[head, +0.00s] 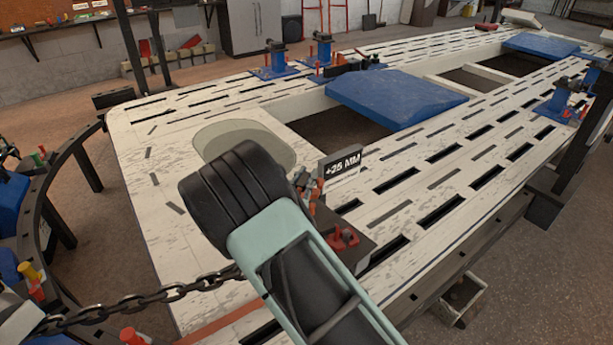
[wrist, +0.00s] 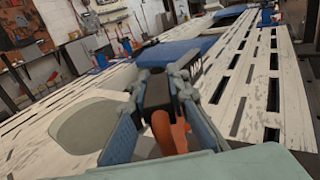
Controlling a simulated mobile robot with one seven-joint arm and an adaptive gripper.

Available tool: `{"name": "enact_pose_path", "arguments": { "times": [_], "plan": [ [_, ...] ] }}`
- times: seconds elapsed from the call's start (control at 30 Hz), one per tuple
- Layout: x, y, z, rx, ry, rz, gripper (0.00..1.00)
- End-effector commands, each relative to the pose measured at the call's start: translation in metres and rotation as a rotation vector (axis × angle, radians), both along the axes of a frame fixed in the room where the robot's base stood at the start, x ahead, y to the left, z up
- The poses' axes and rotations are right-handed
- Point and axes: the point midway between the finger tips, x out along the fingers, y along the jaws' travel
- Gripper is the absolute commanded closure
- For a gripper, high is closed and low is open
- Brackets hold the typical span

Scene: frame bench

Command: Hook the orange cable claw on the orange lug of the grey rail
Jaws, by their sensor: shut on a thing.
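The orange claw (wrist: 172,132) shows in the wrist view between the blue-grey fingers of my gripper (wrist: 158,88), which is shut on it. A dark block stands between or just beyond the fingertips; I cannot tell if it touches the claw. In the head view my arm hides most of the gripper. Small orange and grey parts show just past my arm, beside the "+25 MM" sign (head: 342,164); I cannot tell which of them is claw or lug. I cannot make out the grey rail or its orange lug for certain in either view.
The pale slotted frame bench (head: 150,215) spreads under my arm, with blue panels (head: 395,97) and open gaps further back. Red fittings (head: 343,238) sit on a dark plate beside my arm. A dark chain (head: 150,298) hangs across the lower left. Blue clamps (head: 277,60) stand behind.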

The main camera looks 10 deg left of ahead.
Motion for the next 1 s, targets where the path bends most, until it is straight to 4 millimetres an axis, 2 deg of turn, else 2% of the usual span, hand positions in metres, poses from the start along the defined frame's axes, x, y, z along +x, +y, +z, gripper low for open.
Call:
{"name": "enact_pose_path", "arguments": {
  "times": [0.27, 1.0],
  "plan": [
    [0.001, 0.0, -0.014, 0.001, -0.005, -0.001, 1.0],
    [0.001, 0.0, -0.069, 0.0, -0.005, -0.001, 1.0]
  ]
}}
